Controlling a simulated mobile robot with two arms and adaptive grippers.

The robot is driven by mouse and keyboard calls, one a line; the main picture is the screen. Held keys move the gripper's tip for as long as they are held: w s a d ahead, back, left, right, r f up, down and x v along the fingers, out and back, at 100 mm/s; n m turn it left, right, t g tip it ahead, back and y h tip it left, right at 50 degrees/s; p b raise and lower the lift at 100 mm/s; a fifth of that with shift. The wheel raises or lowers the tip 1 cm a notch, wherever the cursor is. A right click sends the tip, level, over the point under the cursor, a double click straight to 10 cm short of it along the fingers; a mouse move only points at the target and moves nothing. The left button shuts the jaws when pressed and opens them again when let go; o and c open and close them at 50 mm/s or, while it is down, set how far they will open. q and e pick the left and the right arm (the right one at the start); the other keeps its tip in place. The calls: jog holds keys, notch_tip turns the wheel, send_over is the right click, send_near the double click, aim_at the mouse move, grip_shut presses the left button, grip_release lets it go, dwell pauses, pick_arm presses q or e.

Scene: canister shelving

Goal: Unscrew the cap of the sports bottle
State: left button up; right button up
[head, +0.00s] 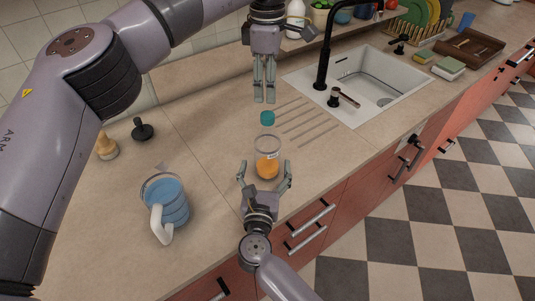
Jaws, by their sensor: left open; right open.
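The sports bottle (268,164) stands upright on the counter, clear-walled with orange contents in its lower part. A teal cap (267,118) shows just above the bottle's top in the picture. I cannot tell from this view how it sits on the neck. My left gripper (264,100) points down above the cap, its fingers apart from it and close together but open. My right gripper (265,170) is open, with its fingers spread on either side of the bottle's lower part. I cannot tell whether they touch it.
A blue pitcher (172,203) with a white handle stands at left on the counter (110,215). A black stopper-like item (142,130) and a small tan item (106,146) are behind it. The sink (385,80) with a black faucet (323,60) is at right.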

aim_at(266, 160)
pick_arm(q)
jog(key=shift+s+r, duration=0.2)
jog(key=shift+s, duration=0.1)
pick_arm(e)
jog(key=w, duration=0.5)
jog(key=shift+d+r, duration=0.2)
jog(key=shift+d, duration=0.05)
pick_arm(q)
jog(key=shift+w+f, duration=0.1)
jog(key=shift+w, duration=0.05)
pick_arm(e)
jog(key=shift+w+f, duration=0.15)
jog(key=shift+w, duration=0.5)
jog(key=shift+s, duration=0.15)
jog(key=shift+c, duration=0.3)
